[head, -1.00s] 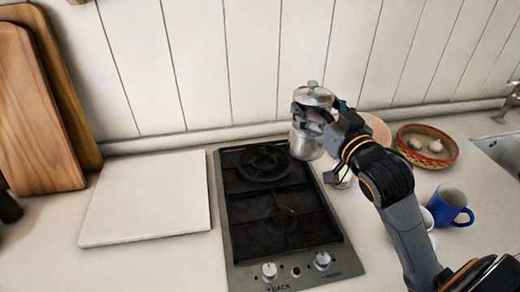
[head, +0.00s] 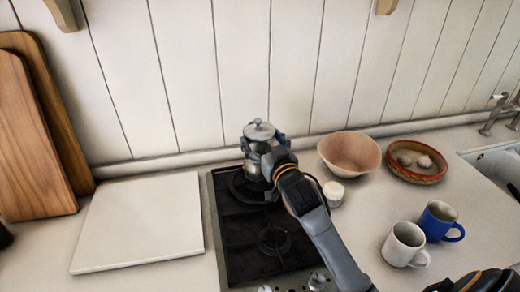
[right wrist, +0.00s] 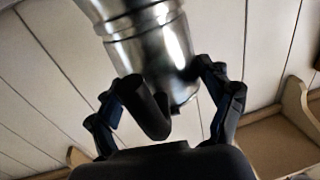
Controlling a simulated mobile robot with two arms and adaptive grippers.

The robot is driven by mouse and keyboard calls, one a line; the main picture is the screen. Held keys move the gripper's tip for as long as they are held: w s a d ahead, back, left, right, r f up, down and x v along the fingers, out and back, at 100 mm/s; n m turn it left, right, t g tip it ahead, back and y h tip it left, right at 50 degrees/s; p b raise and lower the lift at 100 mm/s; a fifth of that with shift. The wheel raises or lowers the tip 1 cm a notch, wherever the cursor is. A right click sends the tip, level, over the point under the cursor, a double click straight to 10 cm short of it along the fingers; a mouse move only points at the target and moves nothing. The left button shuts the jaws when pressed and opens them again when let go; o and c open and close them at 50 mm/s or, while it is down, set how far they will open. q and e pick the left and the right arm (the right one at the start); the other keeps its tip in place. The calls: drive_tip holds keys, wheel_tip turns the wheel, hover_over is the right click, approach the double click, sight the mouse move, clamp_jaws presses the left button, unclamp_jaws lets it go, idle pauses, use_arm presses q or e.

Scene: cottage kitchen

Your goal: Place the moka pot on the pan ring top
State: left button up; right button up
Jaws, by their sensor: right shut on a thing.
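The metal moka pot (head: 258,131) is upright at the back ring of the black two-ring hob (head: 238,232). My right gripper (head: 266,148) is shut on it from the front right and hides much of its body. I cannot tell whether its base touches the ring. The back ring (head: 240,187) shows partly beside my arm, and the front ring (head: 272,240) is bare. In the right wrist view the shiny pot (right wrist: 152,45) is between the fingers of the right gripper (right wrist: 180,95). My left gripper is not in view.
A white board (head: 140,225) lies left of the hob, with wooden boards (head: 32,140) against the wall. To the right are a small white pot (head: 334,193), a pink bowl (head: 350,153), a patterned bowl (head: 417,166), a white mug (head: 404,245) and a blue mug (head: 440,222).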

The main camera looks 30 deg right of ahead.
sight(260, 152)
drive_tip(key=shift+w+a+f, duration=0.1)
drive_tip(key=shift+w, duration=0.1)
drive_tip(key=f, duration=0.1)
drive_tip(key=f+p, duration=0.1)
drive_tip(key=f, duration=0.1)
drive_tip(key=shift+w, duration=0.2)
drive_tip(key=shift+f, duration=0.2)
drive_tip(key=shift+f, duration=0.15)
drive_tip(key=o, duration=1.8)
drive_tip(key=shift+s+f, duration=0.1)
drive_tip(key=shift+c, duration=0.2)
drive_tip(key=shift+s, duration=0.1)
